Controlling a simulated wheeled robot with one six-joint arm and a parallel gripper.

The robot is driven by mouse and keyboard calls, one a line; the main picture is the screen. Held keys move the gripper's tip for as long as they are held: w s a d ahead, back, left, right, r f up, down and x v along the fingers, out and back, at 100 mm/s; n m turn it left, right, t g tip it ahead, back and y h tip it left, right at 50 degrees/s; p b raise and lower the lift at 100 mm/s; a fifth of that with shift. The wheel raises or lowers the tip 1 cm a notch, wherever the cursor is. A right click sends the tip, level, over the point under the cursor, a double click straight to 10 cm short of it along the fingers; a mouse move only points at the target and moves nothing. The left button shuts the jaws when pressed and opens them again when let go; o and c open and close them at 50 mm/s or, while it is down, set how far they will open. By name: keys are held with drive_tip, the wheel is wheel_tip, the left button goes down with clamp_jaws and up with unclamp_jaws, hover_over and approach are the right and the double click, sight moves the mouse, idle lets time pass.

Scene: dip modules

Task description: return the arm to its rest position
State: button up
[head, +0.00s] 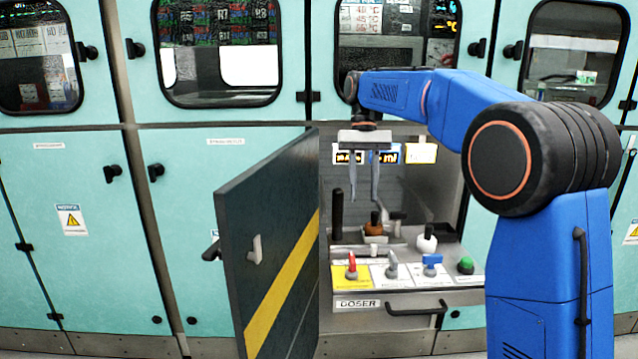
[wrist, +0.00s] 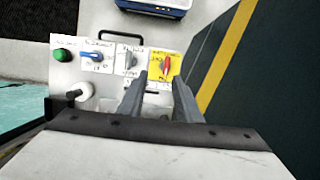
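My blue arm (head: 450,98) reaches from the right of the head view towards the open compartment. My gripper (head: 367,203) hangs pointing down in front of the compartment, above the control panel. Its two grey fingers stand apart with nothing between them. In the wrist view the fingers of my gripper (wrist: 164,88) also show a gap. The control panel (wrist: 104,70) lies beyond them, with a red switch (wrist: 167,65) close to the fingertips in the picture. I cannot tell the exact height of the fingertips over the panel.
An open dark door with a yellow stripe (head: 275,265) stands left of my gripper. A drawer handle (head: 417,308) sticks out below. Turquoise cabinets (head: 235,180) line the back.

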drive_tip(key=s+d+f+t, duration=0.2)
drive_tip(key=s+d, duration=0.3)
drive_tip(key=s, duration=0.5)
drive_tip(key=s+d+f+t, duration=0.2)
drive_tip(key=s+d, duration=0.3)
drive_tip(key=s, duration=0.5)
drive_tip(key=s+d+f+t, duration=0.2)
drive_tip(key=s+f, duration=0.5)
drive_tip(key=s, duration=0.1)
drive_tip(key=s+d+f+t, duration=0.2)
drive_tip(key=s+d+f, duration=0.1)
drive_tip(key=s+f, duration=0.4)
drive_tip(key=shift+s+d+f, duration=0.2)
drive_tip(key=shift+s+d, duration=0.05)
drive_tip(key=shift+s, duration=0.55)
